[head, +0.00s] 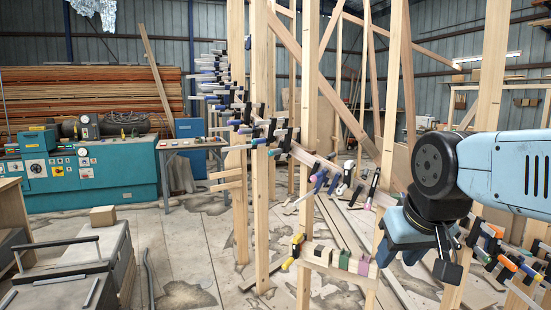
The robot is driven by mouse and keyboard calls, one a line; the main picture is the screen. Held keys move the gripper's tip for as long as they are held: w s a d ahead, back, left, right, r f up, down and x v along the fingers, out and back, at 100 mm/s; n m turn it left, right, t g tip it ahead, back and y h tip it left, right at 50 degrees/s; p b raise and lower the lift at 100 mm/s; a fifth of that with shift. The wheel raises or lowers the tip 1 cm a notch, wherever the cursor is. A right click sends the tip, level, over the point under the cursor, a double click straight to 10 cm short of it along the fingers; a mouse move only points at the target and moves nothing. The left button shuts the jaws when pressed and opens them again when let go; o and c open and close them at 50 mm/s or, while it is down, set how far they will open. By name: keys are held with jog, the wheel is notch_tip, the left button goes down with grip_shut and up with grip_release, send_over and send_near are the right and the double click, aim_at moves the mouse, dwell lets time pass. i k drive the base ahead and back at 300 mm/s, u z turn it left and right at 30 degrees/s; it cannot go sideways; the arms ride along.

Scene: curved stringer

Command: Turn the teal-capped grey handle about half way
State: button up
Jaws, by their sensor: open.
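Several bar clamps with coloured handle ends line a curved wooden stringer. A handle with a teal-looking end (483,253) shows low at the right, just right of my gripper; it is too small to be sure that it is the teal-capped grey one. My gripper (432,258) hangs at the end of my pale blue arm, points down and is open. I see nothing between its fingers. It appears apart from the handles, but the depth between them is hard to judge. My gripper and wrist hide part of the stringer and some clamps behind them.
Upright timber posts (262,140) stand left of my arm, with more clamps between them. A low board with clamps (338,261) is below. A teal machine (90,170) and a grey bench (75,275) stand left. The concrete floor (185,245) between is mostly clear.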

aim_at(278, 150)
jog(key=k, duration=0.6)
jog(key=u, duration=0.55)
jog(key=i, duration=2.25)
jog(key=z, duration=0.55)
